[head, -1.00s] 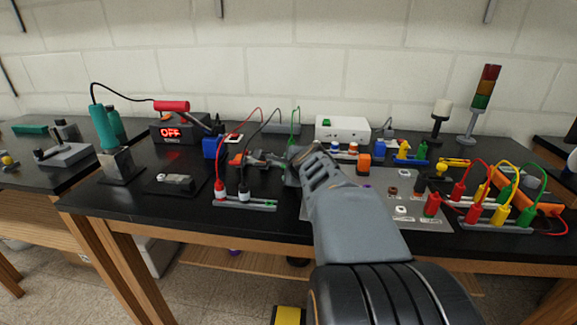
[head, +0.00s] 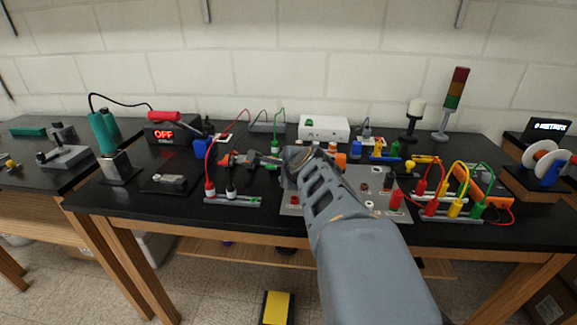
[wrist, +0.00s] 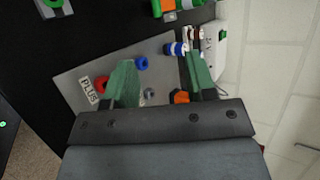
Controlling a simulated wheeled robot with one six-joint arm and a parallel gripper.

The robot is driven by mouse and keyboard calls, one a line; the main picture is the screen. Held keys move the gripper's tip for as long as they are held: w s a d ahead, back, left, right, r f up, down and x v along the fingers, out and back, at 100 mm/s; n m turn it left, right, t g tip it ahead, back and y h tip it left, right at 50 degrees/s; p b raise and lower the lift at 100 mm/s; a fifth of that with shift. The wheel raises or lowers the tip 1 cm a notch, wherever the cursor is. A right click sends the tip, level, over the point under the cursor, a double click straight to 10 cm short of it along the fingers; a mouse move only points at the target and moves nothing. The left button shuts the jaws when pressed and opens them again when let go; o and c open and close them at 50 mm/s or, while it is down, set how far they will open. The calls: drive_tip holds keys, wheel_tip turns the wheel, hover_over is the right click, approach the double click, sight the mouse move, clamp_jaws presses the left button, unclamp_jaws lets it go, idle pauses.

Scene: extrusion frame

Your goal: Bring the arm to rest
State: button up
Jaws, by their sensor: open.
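My arm (head: 355,235) reaches from the lower right of the head view up over the grey panel on the black bench. My gripper is at its far end, and its fingers are hard to make out there. In the wrist view my gripper (wrist: 160,60) shows two green fingers, spread apart with nothing held between them. They are over the grey panel (wrist: 80,68), which has a red and a blue round part and a "PLUS" label. Whether the fingertips touch anything cannot be told.
Around the arm stand a red-and-black lead block (head: 232,200), a white box (head: 324,127), coloured plugs on a rail (head: 450,217) and a signal tower (head: 453,100). A soldering station (head: 168,134) reads OFF at left. A yellow block (head: 277,307) is on the floor.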

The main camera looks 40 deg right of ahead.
drive_tip(key=shift+a, duration=0.1)
drive_tip(key=s+a+r+n+g+y+p, duration=0.15)
drive_tip(key=a+n+y+p, duration=0.25)
drive_tip(key=a+n+p, duration=0.5)
drive_tip(key=s+a+n+g+p, duration=0.4)
drive_tip(key=s+a+n, duration=0.5)
drive_tip(key=n, duration=0.6)
drive_tip(key=shift+a+g+p, duration=0.35)
drive_tip(key=shift+g+p, duration=0.05)
drive_tip(key=shift+g, duration=0.75)
drive_tip(key=shift+f, duration=0.15)
drive_tip(key=shift+c, duration=0.7)
drive_tip(key=shift+d, duration=0.1)
